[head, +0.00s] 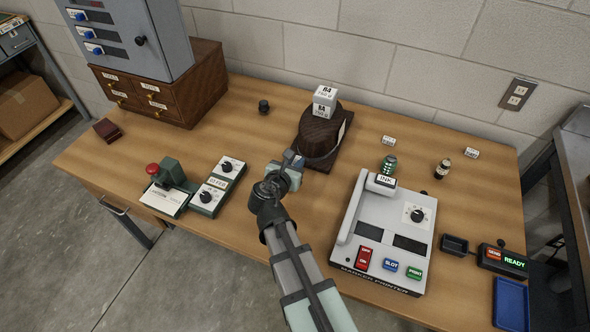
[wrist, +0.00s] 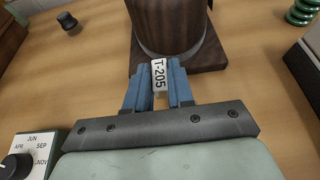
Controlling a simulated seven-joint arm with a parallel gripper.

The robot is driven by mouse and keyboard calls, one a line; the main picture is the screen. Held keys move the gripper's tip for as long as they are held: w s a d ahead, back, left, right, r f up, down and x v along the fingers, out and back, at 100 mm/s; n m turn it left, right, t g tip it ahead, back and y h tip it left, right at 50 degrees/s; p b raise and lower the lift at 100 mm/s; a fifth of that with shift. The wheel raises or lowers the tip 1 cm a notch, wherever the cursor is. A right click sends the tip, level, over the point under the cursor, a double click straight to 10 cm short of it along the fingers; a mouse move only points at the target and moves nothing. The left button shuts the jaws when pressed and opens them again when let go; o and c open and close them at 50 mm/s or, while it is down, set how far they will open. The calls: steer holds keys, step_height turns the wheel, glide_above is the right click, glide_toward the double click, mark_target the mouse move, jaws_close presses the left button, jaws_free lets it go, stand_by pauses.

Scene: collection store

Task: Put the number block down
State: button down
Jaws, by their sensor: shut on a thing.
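The number block (wrist: 158,75) is a small white piece marked T-205. In the wrist view it sits between the blue fingers of my gripper (wrist: 159,88), which is shut on it. In the head view my gripper (head: 292,160) is over the table, just front-left of a dark wooden stand (head: 318,138) with a round body. The block cannot be made out there. In the wrist view the block overlaps the front edge of the stand's base (wrist: 205,58); I cannot tell whether they touch.
A white block with black print (head: 325,97) tops the stand. A grey printer (head: 345,235) stands right of my arm. Green dial boxes (head: 216,187) are at left, a drawer cabinet (head: 160,85) behind them. Bare wood lies left of the stand.

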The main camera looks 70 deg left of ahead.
steer(key=shift+f, duration=1.8)
steer(key=shift+f, duration=0.1)
steer(key=c, duration=1)
jaws_free()
steer(key=shift+o, duration=0.2)
steer(key=v, duration=1.2)
